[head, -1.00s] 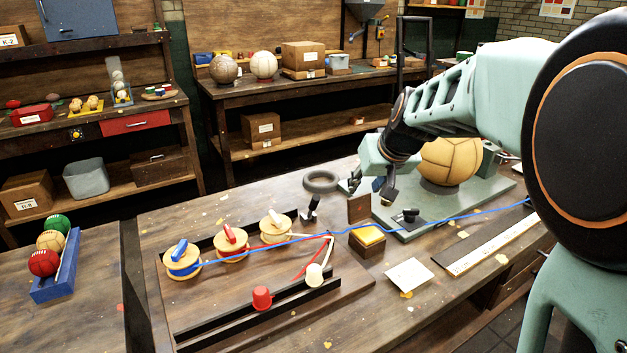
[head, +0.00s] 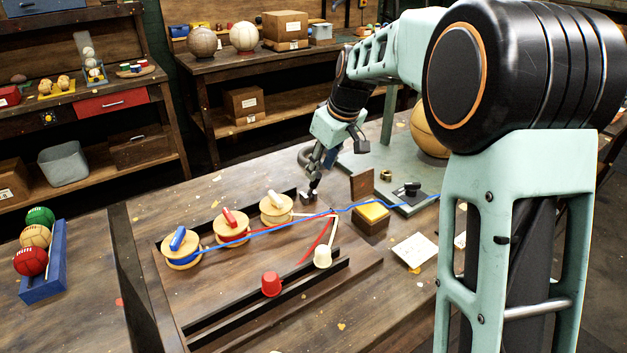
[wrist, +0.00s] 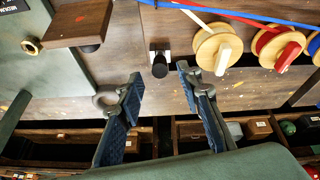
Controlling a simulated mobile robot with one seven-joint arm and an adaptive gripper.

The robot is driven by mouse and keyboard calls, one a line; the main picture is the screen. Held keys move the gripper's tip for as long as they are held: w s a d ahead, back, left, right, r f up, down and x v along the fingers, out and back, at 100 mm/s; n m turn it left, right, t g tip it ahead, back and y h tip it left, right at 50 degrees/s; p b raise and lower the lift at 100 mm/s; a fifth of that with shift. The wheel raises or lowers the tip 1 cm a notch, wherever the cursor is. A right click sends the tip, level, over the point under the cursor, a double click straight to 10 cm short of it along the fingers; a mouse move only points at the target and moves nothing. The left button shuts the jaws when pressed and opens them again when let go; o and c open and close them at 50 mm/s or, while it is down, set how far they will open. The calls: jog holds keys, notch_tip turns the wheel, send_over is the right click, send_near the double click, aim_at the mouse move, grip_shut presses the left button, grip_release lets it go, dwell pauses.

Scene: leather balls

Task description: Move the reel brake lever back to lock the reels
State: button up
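The brake lever shows in the wrist view as a black knob (wrist: 160,66) on a pale bracket, beside the white-handled reel. In the head view the dark lever (head: 313,190) stands at the back end of the reel row, partly hidden by my gripper. Three wooden reels with blue (head: 181,246), red (head: 231,226) and white (head: 276,208) handles stand in a row. My gripper (wrist: 159,73) is open, its blue-padded fingers apart on either side of the knob in the picture. In the head view my gripper (head: 316,172) is just above the lever; contact cannot be told.
Blue, red and white threads run from the reels; the blue one passes a wooden box with a yellow pad (head: 372,212). A green plate (head: 385,160) lies behind.

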aim_at(313, 185)
jog(key=x, duration=0.6)
jog(key=shift+w+f, duration=0.15)
jog(key=shift+f, duration=0.05)
jog(key=shift+c, duration=0.2)
grip_shut()
